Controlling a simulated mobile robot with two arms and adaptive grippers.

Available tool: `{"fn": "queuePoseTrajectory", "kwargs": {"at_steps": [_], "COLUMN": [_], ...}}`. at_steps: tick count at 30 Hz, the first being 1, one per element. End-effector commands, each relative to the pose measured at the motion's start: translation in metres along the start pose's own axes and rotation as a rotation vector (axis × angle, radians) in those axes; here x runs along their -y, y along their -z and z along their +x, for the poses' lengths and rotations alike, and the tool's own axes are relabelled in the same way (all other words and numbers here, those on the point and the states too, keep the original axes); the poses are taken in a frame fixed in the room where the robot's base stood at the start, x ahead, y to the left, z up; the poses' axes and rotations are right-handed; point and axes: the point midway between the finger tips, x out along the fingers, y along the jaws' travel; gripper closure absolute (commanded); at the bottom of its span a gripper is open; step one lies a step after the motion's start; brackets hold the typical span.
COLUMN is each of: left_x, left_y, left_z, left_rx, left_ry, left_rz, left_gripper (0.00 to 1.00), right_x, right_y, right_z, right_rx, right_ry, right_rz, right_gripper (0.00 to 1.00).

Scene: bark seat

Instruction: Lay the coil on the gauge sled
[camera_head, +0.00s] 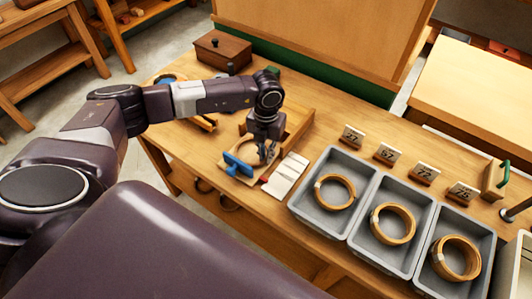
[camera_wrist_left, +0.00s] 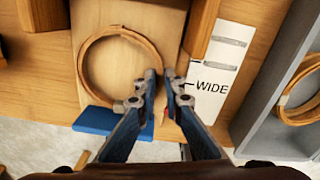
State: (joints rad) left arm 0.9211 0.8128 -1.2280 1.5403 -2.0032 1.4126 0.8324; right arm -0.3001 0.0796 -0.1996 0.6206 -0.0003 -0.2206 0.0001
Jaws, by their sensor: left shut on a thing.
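The coil is a thin tan ring; in the left wrist view the coil (camera_wrist_left: 118,31) lies flat over the pale board of the gauge sled (camera_wrist_left: 120,67). My left gripper (camera_wrist_left: 166,75) is shut on the coil's right side. The sled has wooden side rails and a blue block (camera_wrist_left: 103,121) at its near end. I cannot tell whether the coil touches the board. My right gripper is not in view.
A white card (camera_wrist_left: 211,75) reading "WIDE" lies right of the sled. Three grey bins (camera_head: 343,224) with coils stand further right, with number tags (camera_head: 387,154) behind. A brown box (camera_head: 222,49) stands at the back left.

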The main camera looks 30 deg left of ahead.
Motion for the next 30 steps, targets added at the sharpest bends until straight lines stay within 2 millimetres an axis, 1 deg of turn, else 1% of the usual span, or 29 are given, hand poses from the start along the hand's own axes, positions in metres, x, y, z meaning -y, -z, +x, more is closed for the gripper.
{"fn": "queuePoseTrajectory", "kwargs": {"at_steps": [4, 7, 8, 9, 12, 13, 20, 23, 24, 26, 30], "left_x": [0.000, 0.000, 0.000, 0.000, 0.000, 0.000, 0.000, 0.000, 0.000, 0.000, 0.000], "left_y": [0.000, 0.000, 0.000, 0.000, 0.000, 0.000, 0.000, 0.000, 0.000, -0.001, -0.001], "left_z": [0.000, 0.004, 0.004, 0.003, 0.003, 0.003, 0.002, -0.002, -0.004, -0.011, -0.039], "left_rx": [0.000, -0.001, -0.001, -0.001, -0.001, -0.001, -0.001, -0.001, 0.000, 0.001, 0.004], "left_ry": [0.000, 0.000, 0.000, 0.000, 0.000, 0.000, 0.000, 0.000, 0.000, 0.001, 0.002], "left_rz": [0.000, 0.000, 0.000, 0.000, 0.000, 0.000, 0.000, 0.000, 0.000, 0.001, 0.000], "left_gripper": [1.00, 1.00, 0.91, 0.86, 0.75, 0.74, 0.74, 0.74, 0.74, 0.74, 0.74], "right_x": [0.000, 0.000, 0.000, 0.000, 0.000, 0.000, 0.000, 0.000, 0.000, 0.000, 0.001], "right_y": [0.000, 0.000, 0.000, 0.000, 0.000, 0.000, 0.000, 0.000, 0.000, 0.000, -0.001], "right_z": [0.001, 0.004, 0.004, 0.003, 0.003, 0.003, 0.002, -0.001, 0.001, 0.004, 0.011], "right_rx": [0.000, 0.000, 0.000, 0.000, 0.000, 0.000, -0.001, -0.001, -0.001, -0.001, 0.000], "right_ry": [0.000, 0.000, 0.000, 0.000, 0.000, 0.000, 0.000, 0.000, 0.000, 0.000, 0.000], "right_rz": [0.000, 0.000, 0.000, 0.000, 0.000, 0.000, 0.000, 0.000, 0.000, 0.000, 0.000], "right_gripper": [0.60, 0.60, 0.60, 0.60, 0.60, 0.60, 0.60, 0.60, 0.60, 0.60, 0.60]}}
